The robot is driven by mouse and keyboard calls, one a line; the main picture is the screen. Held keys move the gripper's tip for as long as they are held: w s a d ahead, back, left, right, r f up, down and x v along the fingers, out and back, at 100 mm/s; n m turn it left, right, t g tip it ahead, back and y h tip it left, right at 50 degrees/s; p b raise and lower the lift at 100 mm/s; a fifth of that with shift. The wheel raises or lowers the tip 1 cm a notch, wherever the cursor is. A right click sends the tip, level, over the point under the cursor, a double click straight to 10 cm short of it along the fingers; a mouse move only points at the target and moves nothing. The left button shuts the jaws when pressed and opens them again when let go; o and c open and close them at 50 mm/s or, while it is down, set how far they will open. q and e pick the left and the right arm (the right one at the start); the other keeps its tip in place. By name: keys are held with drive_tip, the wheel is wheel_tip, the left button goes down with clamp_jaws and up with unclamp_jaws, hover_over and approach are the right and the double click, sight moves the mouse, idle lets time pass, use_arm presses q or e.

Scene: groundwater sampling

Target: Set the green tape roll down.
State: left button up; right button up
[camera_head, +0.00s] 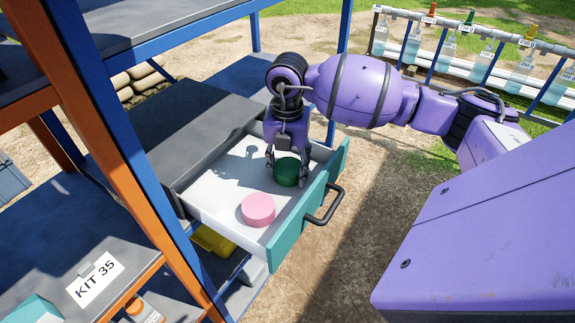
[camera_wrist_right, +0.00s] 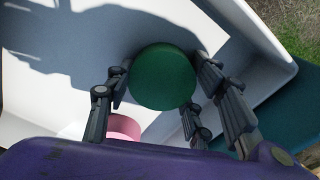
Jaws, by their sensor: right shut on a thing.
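The green tape roll (camera_head: 287,170) is between the fingers of my right gripper (camera_head: 287,172), over the white inside of the open drawer (camera_head: 215,178). In the right wrist view the green roll (camera_wrist_right: 162,77) shows as a round top with the fingers of my right gripper (camera_wrist_right: 165,95) on both sides. The gripper is shut on it. I cannot tell whether the roll touches the drawer floor. A pink roll (camera_head: 258,209) lies in the drawer nearer the front; part of it shows in the right wrist view (camera_wrist_right: 123,127). My left gripper is not in view.
The drawer has a teal front with a dark handle (camera_head: 325,205). The blue and orange shelf frame (camera_head: 150,170) stands at the left. A KIT 35 label (camera_head: 95,275) is on a lower shelf. A rack of hanging sample bags (camera_head: 480,55) stands behind. Bare drawer floor lies left of both rolls.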

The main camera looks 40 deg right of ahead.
sight(287, 167)
drive_tip(key=shift+f, duration=0.15)
drive_tip(key=o, duration=1.2)
drive_tip(key=shift+c, duration=0.2)
wheel_tip(287, 167, up, 12)
drive_tip(key=shift+r, duration=0.2)
